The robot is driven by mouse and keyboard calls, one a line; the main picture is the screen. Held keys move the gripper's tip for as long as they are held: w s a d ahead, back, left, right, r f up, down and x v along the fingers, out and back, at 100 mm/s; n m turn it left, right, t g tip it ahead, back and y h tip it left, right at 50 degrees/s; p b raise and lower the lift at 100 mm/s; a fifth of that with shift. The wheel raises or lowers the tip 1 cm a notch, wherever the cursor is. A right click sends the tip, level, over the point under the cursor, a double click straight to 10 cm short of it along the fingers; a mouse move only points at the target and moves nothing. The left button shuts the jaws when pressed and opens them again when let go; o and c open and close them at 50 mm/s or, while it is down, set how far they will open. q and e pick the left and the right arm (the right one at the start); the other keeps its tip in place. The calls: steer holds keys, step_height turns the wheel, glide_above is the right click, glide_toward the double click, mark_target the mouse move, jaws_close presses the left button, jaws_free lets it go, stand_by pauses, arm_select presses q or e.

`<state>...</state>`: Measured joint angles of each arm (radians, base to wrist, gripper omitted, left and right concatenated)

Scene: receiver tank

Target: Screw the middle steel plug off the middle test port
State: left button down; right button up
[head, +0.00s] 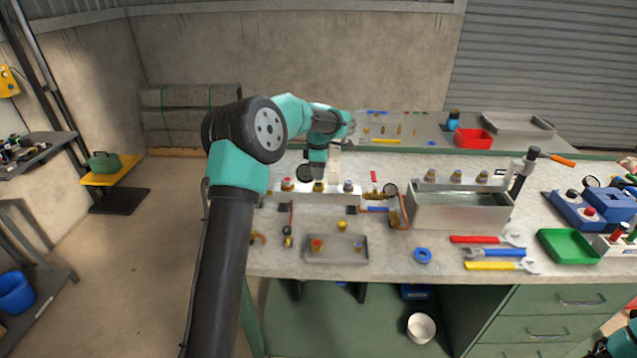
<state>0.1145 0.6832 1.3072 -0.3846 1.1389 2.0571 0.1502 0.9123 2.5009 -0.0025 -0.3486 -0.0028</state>
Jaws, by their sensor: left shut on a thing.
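A pale block (330,197) stands on the bench with three ports in a row: a red-marked one (287,185) on the left, a yellow-marked middle test port (319,187), and a blue-marked one (348,186) on the right. My left gripper (318,178) points straight down over the middle port, shut on the middle steel plug. The plug is mostly hidden by the jaws and too small to make out. I cannot tell whether it is still in the port. Only a teal piece of my right arm shows in the lower right corner; its gripper is out of view.
A grey tray (336,258) with small fittings lies in front of the block. An open metal tank (460,222) stands to its right. Gauges and pipe lie between them. Wrenches (494,265), a blue ring (422,256) and a green tray (567,262) are further right.

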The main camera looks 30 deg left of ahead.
stand_by(0.3)
arm_select(q)
steer(key=shift+r, duration=2)
